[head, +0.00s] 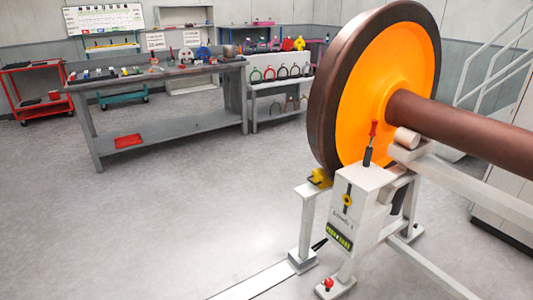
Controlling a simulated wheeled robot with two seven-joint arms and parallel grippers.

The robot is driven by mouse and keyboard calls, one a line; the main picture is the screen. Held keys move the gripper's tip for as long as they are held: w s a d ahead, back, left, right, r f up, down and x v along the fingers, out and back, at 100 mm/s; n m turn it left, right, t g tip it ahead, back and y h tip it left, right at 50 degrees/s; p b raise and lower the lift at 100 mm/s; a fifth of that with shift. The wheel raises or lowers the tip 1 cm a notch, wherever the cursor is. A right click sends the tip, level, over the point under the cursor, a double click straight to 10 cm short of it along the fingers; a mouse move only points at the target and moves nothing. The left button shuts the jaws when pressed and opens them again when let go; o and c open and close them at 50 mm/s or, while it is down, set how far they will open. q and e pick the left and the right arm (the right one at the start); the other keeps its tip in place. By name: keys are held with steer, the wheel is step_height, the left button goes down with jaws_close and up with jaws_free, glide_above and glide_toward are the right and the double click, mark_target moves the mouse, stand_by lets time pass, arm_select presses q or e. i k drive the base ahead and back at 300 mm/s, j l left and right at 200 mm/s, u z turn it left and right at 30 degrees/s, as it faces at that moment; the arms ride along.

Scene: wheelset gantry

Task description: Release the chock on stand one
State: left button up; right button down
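A white stand (358,190) in the right half carries a label that seems to end in a 1. A large wheel (385,85) with an orange face and brown rim stands above and behind it, on a brown axle (455,125). A yellow part (320,178), likely the chock, sits at the wheel's lower left edge on a white post; I cannot tell whether it touches the rim. A lever with a red handle (373,130) stands nearly upright on top of the stand. A yellow and black dial (347,201) and a green indicator (340,237) are on its front. Neither gripper is in view.
A red knob (328,283) is on the stand's foot. A white floor strip (255,283) runs toward the post. A grey workbench (165,130) with tools, a shelf of coloured shackles (280,88) and a red cart (40,95) stand at the back. The floor at left is clear.

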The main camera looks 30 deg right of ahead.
mark_target(319, 178)
steer(key=i+z, duration=0.15)
steer(key=i, duration=0.6)
steer(key=i+j+z, duration=0.15)
steer(key=i, duration=0.55)
steer(key=i+j+z, duration=0.15)
steer(key=i, duration=0.55)
steer(key=i+z, duration=0.45)
steer(key=i+j+z, duration=0.1)
steer(key=i+z, duration=0.2)
steer(key=z, duration=0.2)
steer(key=i+j+z, duration=0.2)
steer(key=z, duration=0.25)
steer(key=i+j+z, duration=0.75)
steer(key=z, duration=0.2)
steer(key=i+j+z, duration=0.2)
steer(key=j+z, duration=0.25)
steer(key=i+j+z, duration=0.15)
steer(key=z, duration=0.3)
steer(key=j+z, duration=0.4)
steer(key=j, duration=0.15)
